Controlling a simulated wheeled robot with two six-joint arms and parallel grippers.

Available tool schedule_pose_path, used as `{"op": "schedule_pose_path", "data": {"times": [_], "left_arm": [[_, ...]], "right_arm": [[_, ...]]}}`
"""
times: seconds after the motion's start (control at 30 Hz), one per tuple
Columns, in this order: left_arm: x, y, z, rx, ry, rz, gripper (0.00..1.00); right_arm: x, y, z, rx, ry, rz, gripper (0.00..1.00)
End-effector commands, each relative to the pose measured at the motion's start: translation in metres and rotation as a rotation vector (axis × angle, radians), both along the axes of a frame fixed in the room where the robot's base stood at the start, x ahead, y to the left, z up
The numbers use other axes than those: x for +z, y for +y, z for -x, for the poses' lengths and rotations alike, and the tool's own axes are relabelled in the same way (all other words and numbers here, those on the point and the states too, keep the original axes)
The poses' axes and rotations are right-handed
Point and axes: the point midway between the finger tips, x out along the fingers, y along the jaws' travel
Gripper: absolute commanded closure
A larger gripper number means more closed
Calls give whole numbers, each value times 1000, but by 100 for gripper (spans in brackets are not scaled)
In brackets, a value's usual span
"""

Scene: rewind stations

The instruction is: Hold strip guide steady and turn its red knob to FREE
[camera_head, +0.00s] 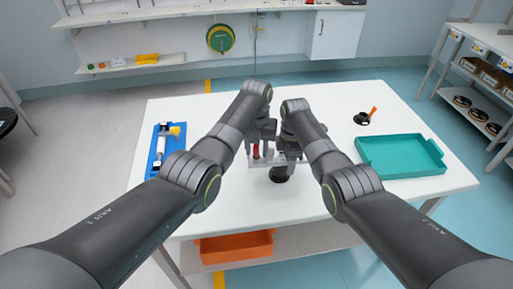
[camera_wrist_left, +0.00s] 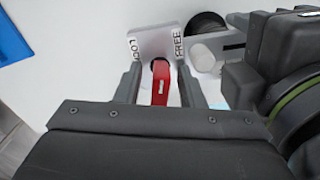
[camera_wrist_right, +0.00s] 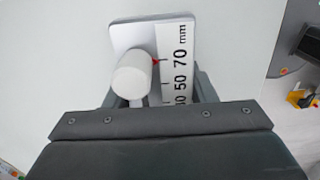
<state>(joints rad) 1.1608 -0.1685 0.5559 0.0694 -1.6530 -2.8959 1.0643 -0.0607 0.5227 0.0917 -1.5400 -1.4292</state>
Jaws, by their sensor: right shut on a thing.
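The strip guide (camera_head: 263,160) stands on the white table, mostly hidden behind my grippers. Its red knob (camera_wrist_left: 160,82) shows in the left wrist view below a plate (camera_wrist_left: 158,42) marked LOCK at left and FREE at right. The knob's bar points down toward my left gripper. My left gripper (camera_wrist_left: 160,88) is open, one finger on each side of the knob, with gaps visible. My right gripper (camera_wrist_right: 158,95) is shut on the guide. The right wrist view shows the guide's white cylinder (camera_wrist_right: 132,74) and mm scale (camera_wrist_right: 178,60) between its fingers; the contact itself is hidden.
A blue tray (camera_head: 153,158) lies at the table's left. A teal tray (camera_head: 430,165) lies at the right. A black piece with an orange part (camera_head: 363,118) sits behind the teal tray. A dark round piece (camera_head: 279,174) is close in front of the guide. An orange bin (camera_head: 235,247) is below.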

Motion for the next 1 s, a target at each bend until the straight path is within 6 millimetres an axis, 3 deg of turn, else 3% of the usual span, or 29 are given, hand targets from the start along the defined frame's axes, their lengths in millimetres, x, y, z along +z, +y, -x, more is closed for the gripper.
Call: {"op": "schedule_pose_path", "data": {"times": [0.27, 0.7, 1.0], "left_arm": [[7, 0, 0, 1, 0, 0, 65], [92, 0, -1, 0, -3, 0, 65], [119, 0, 0, 0, 0, 0, 65]], "right_arm": [[0, 0, 1, 0, 2, 0, 83], [-1, 0, 1, 0, 2, 0, 83], [0, 0, 1, 0, 2, 0, 83]]}}
